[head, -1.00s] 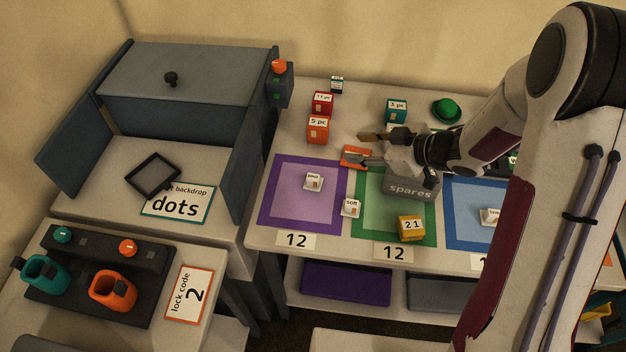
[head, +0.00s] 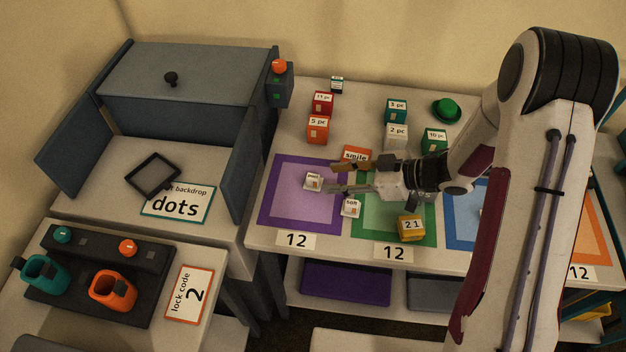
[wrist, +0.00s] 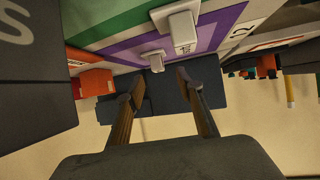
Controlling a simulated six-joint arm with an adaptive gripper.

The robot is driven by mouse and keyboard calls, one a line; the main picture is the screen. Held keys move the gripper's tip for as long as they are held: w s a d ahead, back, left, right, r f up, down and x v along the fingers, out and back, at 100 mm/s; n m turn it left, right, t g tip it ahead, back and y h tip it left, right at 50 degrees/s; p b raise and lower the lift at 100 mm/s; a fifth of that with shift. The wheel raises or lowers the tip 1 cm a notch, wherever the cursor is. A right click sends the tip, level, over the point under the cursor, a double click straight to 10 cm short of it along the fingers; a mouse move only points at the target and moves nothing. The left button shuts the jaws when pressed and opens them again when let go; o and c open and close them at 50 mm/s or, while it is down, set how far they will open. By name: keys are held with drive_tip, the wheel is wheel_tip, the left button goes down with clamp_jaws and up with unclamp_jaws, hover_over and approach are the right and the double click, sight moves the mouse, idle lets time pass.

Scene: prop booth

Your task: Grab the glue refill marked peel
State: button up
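A small white refill (head: 313,182) sits on the purple mat (head: 272,215); its tiny label looks like a short word starting with p, possibly "peel". A second white refill (head: 350,207), marked "soft", sits at the border of the purple and green mats. My gripper (head: 331,177) is open and empty, its fingertips just right of the first refill. In the wrist view, that refill (wrist: 156,61) lies just beyond and between the open fingertips (wrist: 160,82), with no contact seen. The "soft" refill (wrist: 182,30) is above it in that view.
A yellow block marked 21 (head: 411,228) stands on the green mat. An orange "smile" block (head: 357,154) stands behind my fingers. A dark grey box (wrist: 25,75) with a letter S is close at left in the wrist view. The purple mat's left side is clear.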

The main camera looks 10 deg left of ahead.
sight(316, 178)
drive_tip(key=shift+x, duration=1.05)
drive_tip(key=shift+x, duration=2.65)
drive_tip(key=shift+w+d, duration=0.1)
drive_tip(key=shift+w, duration=0.05)
drive_tip(key=shift+c, duration=0.3)
clamp_jaws()
